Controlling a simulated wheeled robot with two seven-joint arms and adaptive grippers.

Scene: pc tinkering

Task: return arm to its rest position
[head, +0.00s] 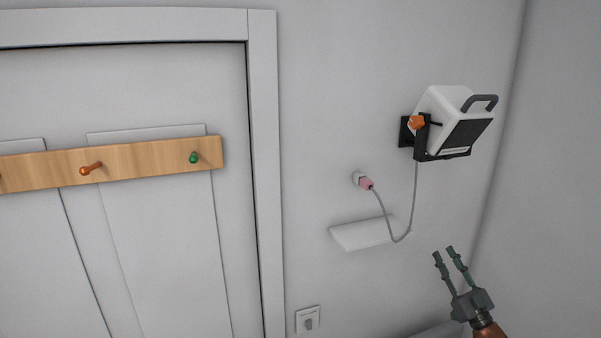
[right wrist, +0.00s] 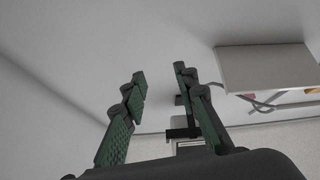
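My right gripper (head: 444,254) is at the lower right of the head view, its fingers pointing up and to the left. The fingers stand apart with nothing between them. In the right wrist view the same gripper (right wrist: 159,75) shows two green fingers with a clear gap. It is in free space, below and to the right of the white shelf (head: 362,235) in the head view. My left gripper is in neither view.
A white lamp (head: 443,107) in a black bracket is on the wall. Its grey cable (head: 389,226) runs to a pink plug (head: 366,183) at a wall socket. A wooden peg rail (head: 130,164) is on the door. A light switch (head: 308,320) is below.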

